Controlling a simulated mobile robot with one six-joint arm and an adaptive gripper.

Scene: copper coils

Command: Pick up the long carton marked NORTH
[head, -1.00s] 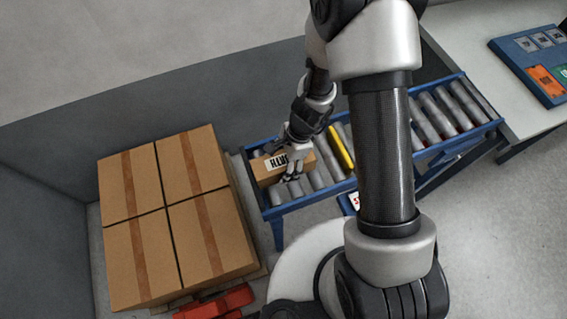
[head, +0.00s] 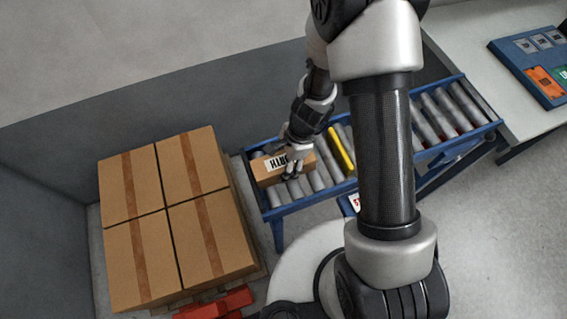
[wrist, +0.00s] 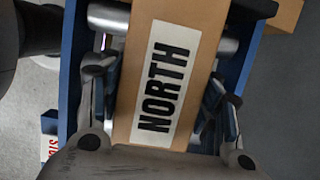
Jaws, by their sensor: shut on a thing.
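The long carton marked NORTH (head: 271,177) is brown with a white label. It lies on the left end of the roller conveyor in the head view. My gripper (head: 292,167) is over the carton from above, with its fingers down its sides. In the wrist view the carton (wrist: 165,85) runs between the two fingers of my gripper (wrist: 162,110), its NORTH label facing the camera. The gripper is shut on the carton. The fingertips are partly hidden beside it. I cannot tell whether the carton is clear of the rollers.
The blue-framed conveyor (head: 322,207) has grey rollers and one yellow roller (head: 341,149). Large stacked boxes (head: 176,215) stand to the left on a pallet. A table (head: 470,60) with a blue tray (head: 518,62) is at the upper right. A grey wall (head: 60,150) stands behind.

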